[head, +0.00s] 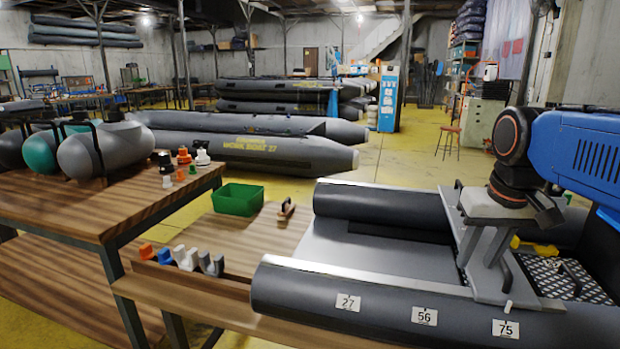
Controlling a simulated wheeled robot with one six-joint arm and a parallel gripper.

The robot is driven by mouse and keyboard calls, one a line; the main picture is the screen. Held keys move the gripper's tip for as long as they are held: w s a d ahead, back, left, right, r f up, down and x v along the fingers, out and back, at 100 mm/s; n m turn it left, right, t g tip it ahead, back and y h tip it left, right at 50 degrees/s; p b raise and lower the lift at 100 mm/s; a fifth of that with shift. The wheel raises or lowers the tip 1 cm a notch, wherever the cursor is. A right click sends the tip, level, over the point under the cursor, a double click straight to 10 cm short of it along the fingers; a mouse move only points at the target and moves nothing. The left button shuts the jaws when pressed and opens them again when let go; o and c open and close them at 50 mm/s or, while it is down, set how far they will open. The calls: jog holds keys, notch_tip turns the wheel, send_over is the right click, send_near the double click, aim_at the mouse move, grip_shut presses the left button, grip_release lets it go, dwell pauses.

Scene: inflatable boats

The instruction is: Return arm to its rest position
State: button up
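My gripper (476,262) hangs from the blue arm at the right of the head view. Its pale grey palm is level and its two grey fingers point down, apart, with nothing visible between them. The fingers are over the grey cross bench of an inflatable boat (345,262). I cannot tell whether the fingertips touch the bench. The arm reaches in from the right edge, and its base is out of view.
The boat's near tube carries labels 27, 56 and 75. A yellow item (535,247) lies beyond the gripper. A green bin (238,199) and several coloured holders (187,258) sit on the wooden bench. Another table (60,205) with valves stands left.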

jog(key=s+a+f+n+t, duration=0.1)
jog(key=s+a+f, duration=0.2)
jog(key=s+f, duration=0.8)
notch_tip(320, 180, down, 3)
jog(key=shift+s+a+t, duration=0.15)
jog(key=shift+s+t, duration=0.25)
jog(key=shift+r, duration=0.1)
dwell(0.9)
